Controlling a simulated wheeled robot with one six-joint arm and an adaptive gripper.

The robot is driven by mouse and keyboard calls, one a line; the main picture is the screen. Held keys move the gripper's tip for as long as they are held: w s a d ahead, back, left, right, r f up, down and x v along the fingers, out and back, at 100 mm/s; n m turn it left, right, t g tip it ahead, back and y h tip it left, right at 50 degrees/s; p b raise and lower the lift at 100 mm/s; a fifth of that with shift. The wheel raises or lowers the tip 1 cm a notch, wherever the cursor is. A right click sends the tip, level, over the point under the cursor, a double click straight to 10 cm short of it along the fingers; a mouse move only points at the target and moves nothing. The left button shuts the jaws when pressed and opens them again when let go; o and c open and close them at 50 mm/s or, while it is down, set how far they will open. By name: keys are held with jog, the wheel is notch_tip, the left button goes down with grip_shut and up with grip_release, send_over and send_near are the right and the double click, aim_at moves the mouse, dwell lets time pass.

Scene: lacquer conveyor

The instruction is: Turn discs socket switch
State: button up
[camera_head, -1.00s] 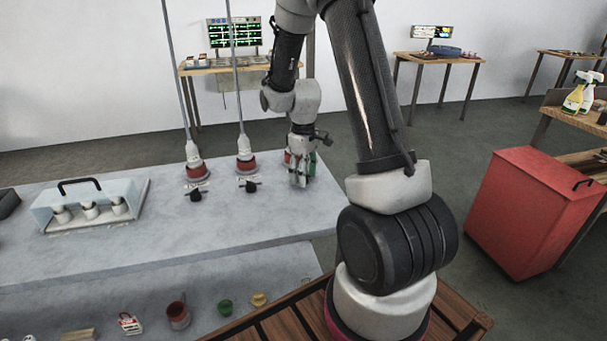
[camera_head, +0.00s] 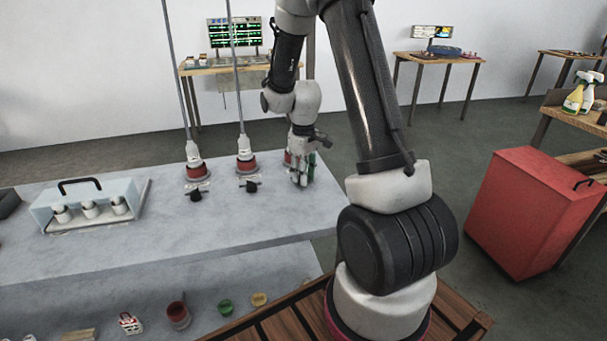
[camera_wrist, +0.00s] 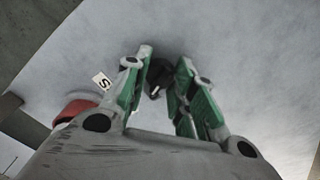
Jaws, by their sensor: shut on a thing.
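My gripper (camera_head: 301,180) is at the rightmost socket on the grey bench, fingers pointing down. In the wrist view my gripper (camera_wrist: 165,70) is shut on a black rotary switch knob (camera_wrist: 157,76), which has a small white mark and is partly hidden by the green-and-grey fingers. The red socket disc (camera_wrist: 76,107) lies left of the fingers, beside a small white label (camera_wrist: 102,80) marked "S". In the head view this socket (camera_head: 287,158) is mostly hidden behind my gripper. Two other red sockets hold white plugs (camera_head: 194,157) (camera_head: 244,150), with black knobs (camera_head: 195,195) (camera_head: 250,187) in front.
A clear case (camera_head: 84,203) with a black handle holds several white plugs at the bench's left. Cables rise from the plugged sockets. A lower shelf holds small cups (camera_head: 178,314). A red cabinet (camera_head: 525,215) stands right. The bench's front middle is clear.

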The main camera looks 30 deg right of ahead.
jog(key=m, duration=0.5)
jog(key=shift+m, duration=0.4)
jog(key=m, duration=0.5)
jog(key=shift+m, duration=0.3)
jog(key=o, duration=1.1)
jog(key=shift+c, duration=0.2)
jog(key=shift+r, duration=0.1)
notch_tip(320, 180, up, 12)
